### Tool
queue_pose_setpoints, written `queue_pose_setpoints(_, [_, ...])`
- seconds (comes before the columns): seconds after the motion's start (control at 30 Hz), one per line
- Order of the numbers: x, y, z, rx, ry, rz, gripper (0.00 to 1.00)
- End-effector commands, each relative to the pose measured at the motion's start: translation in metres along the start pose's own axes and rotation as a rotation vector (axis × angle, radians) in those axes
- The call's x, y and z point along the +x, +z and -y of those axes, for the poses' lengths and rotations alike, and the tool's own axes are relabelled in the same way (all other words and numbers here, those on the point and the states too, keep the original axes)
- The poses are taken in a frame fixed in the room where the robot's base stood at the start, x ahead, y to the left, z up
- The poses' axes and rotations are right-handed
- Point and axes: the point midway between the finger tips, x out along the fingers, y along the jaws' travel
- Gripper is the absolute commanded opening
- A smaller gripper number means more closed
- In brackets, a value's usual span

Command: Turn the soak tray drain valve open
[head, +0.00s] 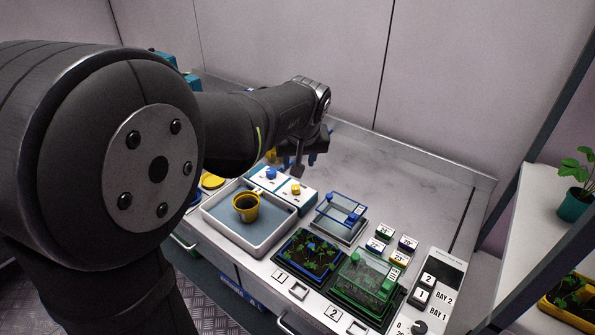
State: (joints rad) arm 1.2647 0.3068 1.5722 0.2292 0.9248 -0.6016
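The soak tray (273,242) is a pale, shallow tray with a blue-grey floor, and a yellow cup (246,213) with dark contents stands in it. Just behind the tray are two white boxes with knobs on top: a blue knob (271,173) and a yellow knob (295,188). I cannot tell which of them is the drain valve or how each is turned. My gripper (297,172) points down just behind and above these boxes. Its fingers are small, dark and partly hidden by my arm, so I cannot tell whether they are open or touching anything.
A blue-framed clear cover (341,213), a planted tray (311,256) and a green-covered planted tray (368,280) stand to the right. Small labelled blocks (384,233) and a dial panel (428,300) lie farther right. The bench behind (400,180) is clear. My arm blocks the left.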

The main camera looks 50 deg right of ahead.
Motion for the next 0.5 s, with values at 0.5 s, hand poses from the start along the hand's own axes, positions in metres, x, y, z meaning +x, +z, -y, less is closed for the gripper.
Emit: queue_pose_setpoints(0.5, [-0.032, 0.0, 0.0, 0.0, 0.0, 0.001, 0.43])
